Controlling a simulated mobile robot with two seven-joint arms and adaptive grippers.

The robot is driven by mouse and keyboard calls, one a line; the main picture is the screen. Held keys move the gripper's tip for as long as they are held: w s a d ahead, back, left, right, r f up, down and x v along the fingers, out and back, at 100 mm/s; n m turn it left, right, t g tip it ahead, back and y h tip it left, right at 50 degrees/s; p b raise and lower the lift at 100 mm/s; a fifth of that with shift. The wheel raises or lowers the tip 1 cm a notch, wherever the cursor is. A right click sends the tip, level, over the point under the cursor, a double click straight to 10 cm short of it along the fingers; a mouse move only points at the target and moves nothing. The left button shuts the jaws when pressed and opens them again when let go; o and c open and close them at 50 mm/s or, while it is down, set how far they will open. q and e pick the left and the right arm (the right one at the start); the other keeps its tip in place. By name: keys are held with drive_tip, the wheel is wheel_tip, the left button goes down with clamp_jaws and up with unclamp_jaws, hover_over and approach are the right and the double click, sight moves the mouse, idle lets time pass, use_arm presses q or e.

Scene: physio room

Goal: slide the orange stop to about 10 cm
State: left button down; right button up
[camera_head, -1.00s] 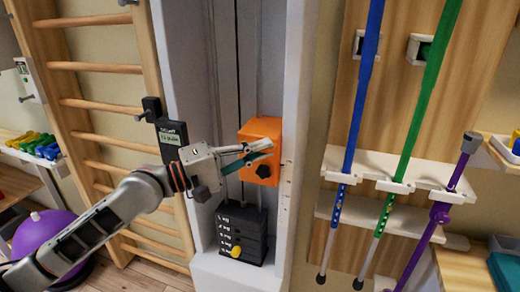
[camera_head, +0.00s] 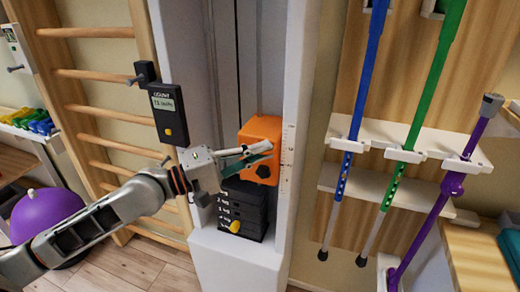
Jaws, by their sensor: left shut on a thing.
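The orange stop (camera_head: 259,129) is a block with a black knob (camera_head: 263,171) on its front. It sits on the tall light-grey column, just above the black weight stack (camera_head: 243,207). A ruled scale (camera_head: 286,160) runs beside it on the column's right edge. My left gripper (camera_head: 262,151) reaches in from the left and is shut on the orange stop, its fingers across the front face. The black display box (camera_head: 165,113) on the left has a small screen whose digits are too blurred to read surely. My right gripper is out of view.
Wooden wall bars (camera_head: 100,73) stand at the left, with a purple ball (camera_head: 45,213) below. At the right, a blue pole (camera_head: 360,95), a green pole (camera_head: 430,95) and a purple crutch (camera_head: 460,165) stand in a white rack (camera_head: 400,140).

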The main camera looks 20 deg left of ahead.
use_arm(q)
drive_tip(key=c, duration=2.2)
unclamp_jaws()
drive_tip(key=shift+r, duration=0.2)
drive_tip(key=shift+f, duration=0.1)
drive_tip(key=shift+v, duration=6.05)
